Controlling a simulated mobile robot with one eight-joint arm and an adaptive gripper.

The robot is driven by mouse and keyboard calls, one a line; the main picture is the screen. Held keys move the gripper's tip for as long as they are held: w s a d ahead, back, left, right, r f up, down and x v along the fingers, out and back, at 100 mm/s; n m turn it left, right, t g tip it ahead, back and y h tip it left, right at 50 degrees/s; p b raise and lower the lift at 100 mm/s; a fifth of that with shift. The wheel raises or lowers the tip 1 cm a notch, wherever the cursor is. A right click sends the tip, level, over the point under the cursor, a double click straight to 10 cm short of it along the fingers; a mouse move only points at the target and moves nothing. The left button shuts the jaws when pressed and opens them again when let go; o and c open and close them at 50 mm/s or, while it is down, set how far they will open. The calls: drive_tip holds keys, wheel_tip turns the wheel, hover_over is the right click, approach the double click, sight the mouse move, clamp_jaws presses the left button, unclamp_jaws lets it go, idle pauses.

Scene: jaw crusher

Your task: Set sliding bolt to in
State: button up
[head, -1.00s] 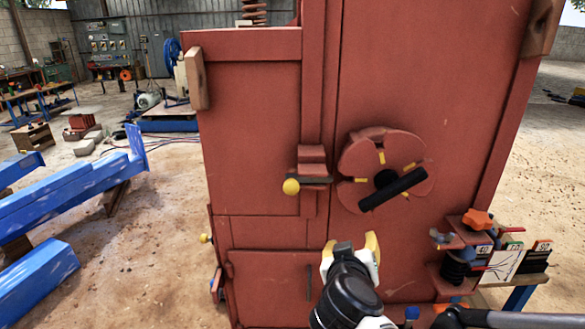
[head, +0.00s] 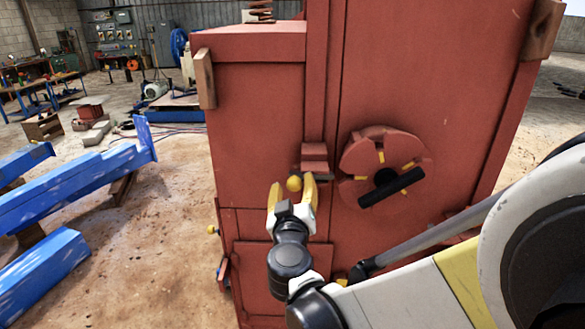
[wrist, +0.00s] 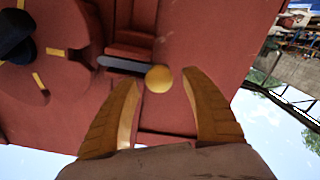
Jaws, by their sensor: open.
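The sliding bolt is a dark bar (wrist: 122,64) with a yellow ball knob (head: 294,183) at its left end, on a red block (head: 314,158) of the red crusher body. The knob also shows in the wrist view (wrist: 159,78), at the mouth of the jaws. My gripper (head: 291,187) is open, its two yellow fingers on either side of the knob. In the wrist view the fingers (wrist: 162,88) stand apart with the knob between or just beyond their tips; I cannot tell whether they touch it. Part of the bar is hidden in the head view.
A round red plate (head: 385,150) with yellow marks and a black handle (head: 391,188) is right of the bolt. Blue beams (head: 80,182) lie on the ground to the left. My arm covers the lower right.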

drive_tip(key=shift+w, duration=0.6)
clamp_jaws()
